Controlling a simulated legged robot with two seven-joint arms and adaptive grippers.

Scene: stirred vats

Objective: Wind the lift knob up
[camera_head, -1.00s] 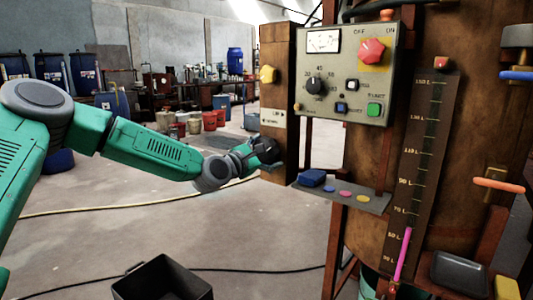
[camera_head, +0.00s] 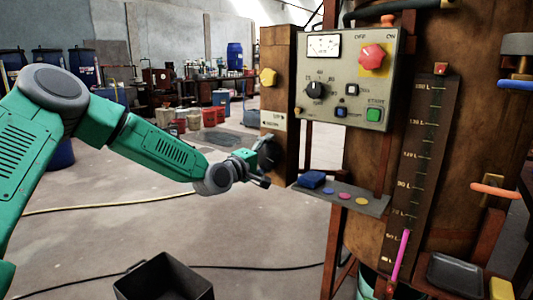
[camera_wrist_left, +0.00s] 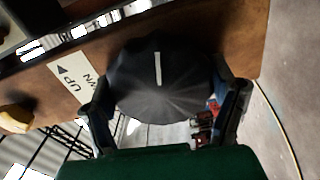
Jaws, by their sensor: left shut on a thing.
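The lift knob (camera_wrist_left: 158,88) is a large black ridged knob with a white pointer line, mounted on a wooden post (camera_head: 277,95). In the left wrist view my left gripper (camera_wrist_left: 165,110) has one finger on each side of the knob and is shut on it. In the head view the knob (camera_head: 268,153) is partly hidden by my left gripper (camera_head: 264,165). A white label (camera_wrist_left: 77,82) with "UP" and an arrow is beside the knob; it also shows on the post in the head view (camera_head: 272,120). My right gripper is not in view.
A yellow knob (camera_head: 268,77) is higher on the same post. A grey control panel (camera_head: 349,70) with a red knob, dial and buttons is to the right. A small shelf (camera_head: 376,205) with a blue object juts out below it. A black bin (camera_head: 163,278) stands on the floor.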

